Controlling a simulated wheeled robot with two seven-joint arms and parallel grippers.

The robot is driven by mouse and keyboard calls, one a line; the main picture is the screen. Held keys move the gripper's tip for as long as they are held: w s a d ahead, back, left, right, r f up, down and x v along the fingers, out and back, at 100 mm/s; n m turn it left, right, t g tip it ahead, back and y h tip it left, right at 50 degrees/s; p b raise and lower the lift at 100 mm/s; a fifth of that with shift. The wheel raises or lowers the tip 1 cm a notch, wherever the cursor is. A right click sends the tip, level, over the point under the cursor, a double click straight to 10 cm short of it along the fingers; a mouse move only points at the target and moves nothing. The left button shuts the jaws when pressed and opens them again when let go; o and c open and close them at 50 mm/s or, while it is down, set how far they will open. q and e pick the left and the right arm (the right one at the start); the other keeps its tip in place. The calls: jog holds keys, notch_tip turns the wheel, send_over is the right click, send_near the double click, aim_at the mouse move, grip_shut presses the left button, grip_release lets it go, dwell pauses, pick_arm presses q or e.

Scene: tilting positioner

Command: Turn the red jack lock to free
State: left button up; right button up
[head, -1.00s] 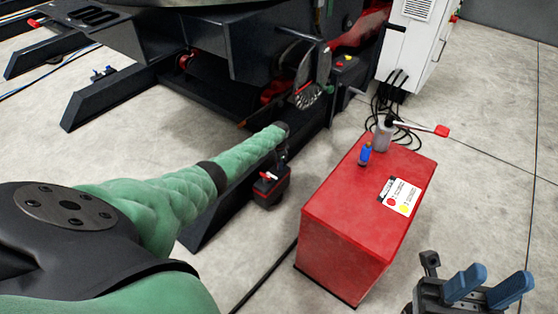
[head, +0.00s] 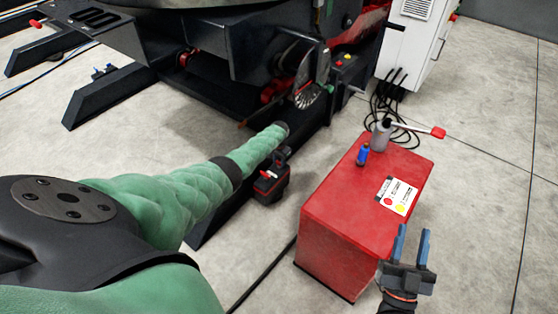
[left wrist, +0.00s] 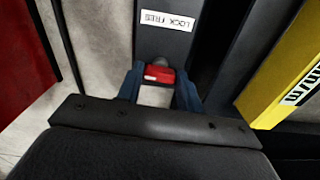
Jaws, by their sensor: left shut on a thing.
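The red jack lock (left wrist: 158,73) shows in the left wrist view as a small red grip with a pale part below it, under a white "LOCK FREE" label (left wrist: 167,20). My left gripper (left wrist: 160,77) has its blue fingers on both sides of the red grip and is shut on it. In the head view the green-sleeved left arm reaches down beside the dark positioner base (head: 318,118); its fingers cannot be made out there. My right gripper (head: 413,238) is open and empty, fingers upward, near the right side of the red cabinet.
The red cabinet (head: 330,215) carries a blue-handled item (head: 362,155), a label card (head: 398,196) and a grey cylinder with a red-tipped lever (head: 437,132). A white control cabinet (head: 415,45) stands behind. A small black-and-red unit (head: 271,187) sits by the base. Floor at right is clear.

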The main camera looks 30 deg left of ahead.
aim_at(279, 162)
pick_arm(q)
jog(key=shift+n, duration=0.5)
pick_arm(e)
jog(key=shift+g+h, duration=0.3)
jog(key=shift+g, duration=0.5)
jog(key=shift+w+a+f, duration=0.1)
jog(key=shift+w+f, duration=0.05)
jog(key=shift+f, duration=0.55)
jog(key=shift+w+a+f, duration=0.1)
jog(key=shift+w+f, duration=0.1)
jog(key=shift+f, duration=0.55)
jog(key=shift+w+a+f, duration=0.1)
jog(key=shift+w+f, duration=0.05)
jog(key=shift+f, duration=0.55)
pick_arm(q)
jog(key=o, duration=1)
pick_arm(e)
jog(key=shift+d, duration=0.1)
